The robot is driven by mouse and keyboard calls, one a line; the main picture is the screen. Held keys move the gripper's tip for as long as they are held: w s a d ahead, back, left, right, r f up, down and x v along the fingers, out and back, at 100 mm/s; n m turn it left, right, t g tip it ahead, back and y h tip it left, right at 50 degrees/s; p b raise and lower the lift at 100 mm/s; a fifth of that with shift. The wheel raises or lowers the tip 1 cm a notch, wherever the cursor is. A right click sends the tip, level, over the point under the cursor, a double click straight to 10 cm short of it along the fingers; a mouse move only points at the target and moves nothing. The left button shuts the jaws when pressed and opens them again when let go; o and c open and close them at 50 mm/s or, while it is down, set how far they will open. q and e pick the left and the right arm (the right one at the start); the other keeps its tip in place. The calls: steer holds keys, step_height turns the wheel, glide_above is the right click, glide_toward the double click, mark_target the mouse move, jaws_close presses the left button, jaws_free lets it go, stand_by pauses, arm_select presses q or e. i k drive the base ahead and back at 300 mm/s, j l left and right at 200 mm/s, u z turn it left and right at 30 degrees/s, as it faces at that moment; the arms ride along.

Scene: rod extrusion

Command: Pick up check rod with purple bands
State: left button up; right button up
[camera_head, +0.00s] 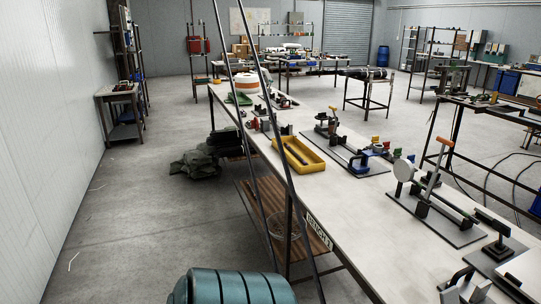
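I cannot make out a rod with purple bands. The yellow tray (318,166) on the long bench holds a dark, thin piece, with no bands that I can tell. A fixture on a grey base plate (425,217) has a green bar, a white disc (404,170) and an orange-tipped lever (437,153). A farther fixture (340,138) has a dark bar, with blue and red parts at its right end. Neither of my grippers can be made out in view.
The long white bench (345,205) runs from lower right to the back. Tall dark poles cross the view in front of it. A teal ribbed drum (235,287) stands at the bottom. Green cloth (195,164) lies on the floor. The floor at left is mostly clear.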

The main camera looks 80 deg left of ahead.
mark_target(286, 147)
steer(key=j+u, duration=0.25)
steer(key=u, duration=0.15)
steer(key=j+u, duration=0.25)
steer(key=u, duration=0.15)
steer(key=i+j+u, duration=0.1)
steer(key=u, duration=0.35)
steer(key=i+j+u, duration=0.1)
steer(key=j, duration=0.35)
steer(key=i+j+u, duration=0.15)
steer(key=i+j, duration=0.2)
steer(key=i+j+u, duration=0.1)
steer(key=i+j, duration=0.15)
steer(key=j, duration=0.25)
steer(key=i+j+u, duration=0.1)
steer(key=i+j, duration=0.2)
steer(key=j, duration=0.1)
